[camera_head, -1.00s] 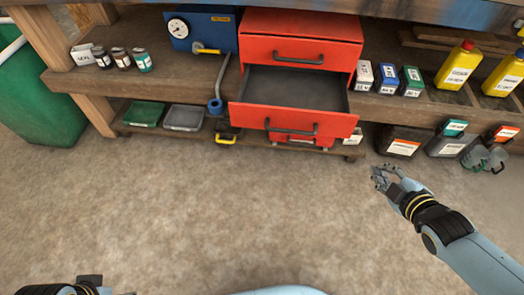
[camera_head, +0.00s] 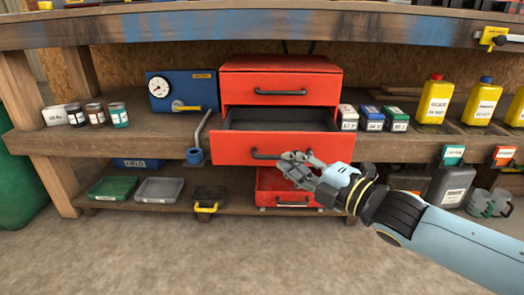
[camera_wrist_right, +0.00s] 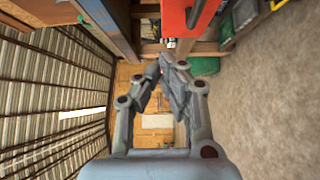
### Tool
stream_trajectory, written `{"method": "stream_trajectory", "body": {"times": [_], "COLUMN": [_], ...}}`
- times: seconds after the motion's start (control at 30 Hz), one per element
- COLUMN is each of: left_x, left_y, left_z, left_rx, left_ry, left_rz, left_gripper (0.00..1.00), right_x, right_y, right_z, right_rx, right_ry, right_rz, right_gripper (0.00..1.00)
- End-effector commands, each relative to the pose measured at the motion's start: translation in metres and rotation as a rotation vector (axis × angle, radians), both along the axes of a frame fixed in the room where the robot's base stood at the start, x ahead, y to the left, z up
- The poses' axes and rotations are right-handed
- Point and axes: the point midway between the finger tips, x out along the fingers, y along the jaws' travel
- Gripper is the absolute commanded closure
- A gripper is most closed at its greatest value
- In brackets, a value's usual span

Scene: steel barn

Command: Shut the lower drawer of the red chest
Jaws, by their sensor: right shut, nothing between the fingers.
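The red chest (camera_head: 279,84) stands on the middle shelf of the workbench. Its upper drawer is shut and its lower drawer (camera_head: 232,149) is pulled out, its grey inside bare where it shows. My right gripper (camera_head: 287,158) is shut and empty. In the head view it overlaps the right part of the lower drawer's front, beside its dark handle (camera_head: 263,155); I cannot tell if it touches. In the right wrist view the shut fingers (camera_wrist_right: 164,64) point along the bench, with a red edge (camera_wrist_right: 176,18) above them. My left gripper is not in view.
A blue gauge box (camera_head: 182,91) and a blue-grey bent lever (camera_head: 195,156) stand left of the chest. Small labelled boxes (camera_head: 372,119) and yellow bottles (camera_head: 434,102) stand to its right. Trays (camera_head: 159,190) and a red box (camera_head: 290,199) sit on the low shelf. The floor in front is clear.

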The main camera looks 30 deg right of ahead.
Motion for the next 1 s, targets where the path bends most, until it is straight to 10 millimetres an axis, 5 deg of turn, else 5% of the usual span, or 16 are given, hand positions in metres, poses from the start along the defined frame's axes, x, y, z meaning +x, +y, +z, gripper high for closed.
{"method": "stream_trajectory", "body": {"times": [0.37,0.63,0.77,1.0], "left_x": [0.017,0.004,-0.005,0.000], "left_y": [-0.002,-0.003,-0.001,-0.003], "left_z": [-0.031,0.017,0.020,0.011], "left_rx": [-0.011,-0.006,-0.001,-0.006], "left_ry": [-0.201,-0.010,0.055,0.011], "left_rz": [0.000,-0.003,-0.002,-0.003], "left_gripper": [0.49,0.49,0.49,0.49], "right_x": [0.034,0.059,0.086,0.110], "right_y": [0.007,0.014,0.020,0.001], "right_z": [-0.004,0.004,0.004,-0.004], "right_rx": [-0.003,0.002,0.003,-0.001], "right_ry": [0.002,-0.004,-0.003,0.003], "right_rz": [-0.004,-0.004,-0.004,-0.003], "right_gripper": [1.00,1.00,1.00,1.00]}}
